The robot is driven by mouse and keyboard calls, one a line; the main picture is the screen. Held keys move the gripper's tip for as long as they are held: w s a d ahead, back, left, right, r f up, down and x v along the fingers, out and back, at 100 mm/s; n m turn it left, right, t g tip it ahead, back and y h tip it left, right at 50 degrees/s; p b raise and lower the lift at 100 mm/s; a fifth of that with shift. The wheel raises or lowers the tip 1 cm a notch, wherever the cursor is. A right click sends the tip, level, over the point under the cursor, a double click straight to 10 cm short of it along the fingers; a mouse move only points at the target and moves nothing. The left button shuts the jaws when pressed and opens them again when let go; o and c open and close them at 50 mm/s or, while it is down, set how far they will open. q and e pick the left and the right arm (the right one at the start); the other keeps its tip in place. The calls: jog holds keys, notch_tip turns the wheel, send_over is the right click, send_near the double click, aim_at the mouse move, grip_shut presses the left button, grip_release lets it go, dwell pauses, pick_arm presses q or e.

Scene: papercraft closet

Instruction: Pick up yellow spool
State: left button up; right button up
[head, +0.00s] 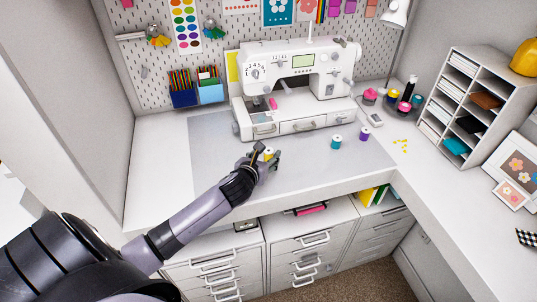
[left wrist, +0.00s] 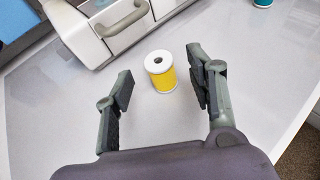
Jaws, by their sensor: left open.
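The yellow spool (left wrist: 161,74) stands upright on the grey mat in the left wrist view, with a white top and yellow thread. My left gripper (left wrist: 162,85) is open, with one finger on each side of the spool. Gaps show between the spool and both fingers. In the head view the left gripper (head: 266,157) reaches down over the mat in front of the sewing machine. The spool (head: 268,153) shows there only in part, between the fingers. My right gripper is in neither view.
The white sewing machine (head: 292,77) stands just behind the spool. A teal spool (head: 336,142) and a purple spool (head: 365,134) stand to the right on the mat (head: 215,172). Yellow bits (head: 402,146) lie farther right. The mat's left side is clear.

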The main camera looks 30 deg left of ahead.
aim_at(267, 155)
pick_arm(q)
jog(key=shift+f+p+x, duration=0.15)
jog(key=shift+p+x, duration=0.1)
jog(key=shift+x, duration=0.85)
jog(key=shift+f+p+x, duration=0.15)
jog(key=shift+p+x, duration=0.05)
jog(key=shift+x, duration=0.9)
jog(key=shift+s+r, duration=0.1)
jog(key=shift+s, duration=0.1)
jog(key=shift+c, duration=0.2)
jog(key=c, duration=0.9)
jog(key=shift+c, duration=0.2)
jog(key=shift+r, duration=0.1)
